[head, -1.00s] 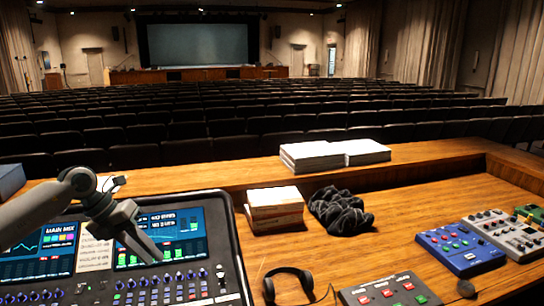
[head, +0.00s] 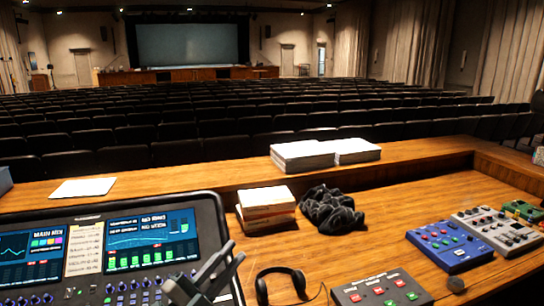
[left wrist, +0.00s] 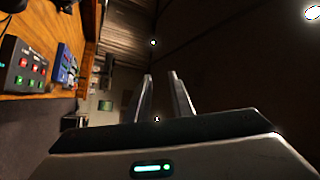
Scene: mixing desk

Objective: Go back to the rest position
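My left gripper (head: 222,268) shows at the bottom of the head view, in front of the right part of the mixing console (head: 222,225). Its two fingers point up and to the right with a gap between them. In the left wrist view the two fingers of the left gripper (left wrist: 163,78) stand apart with nothing between them. My right gripper is in neither view.
Paper stacks (head: 302,156) lie on the raised ledge.

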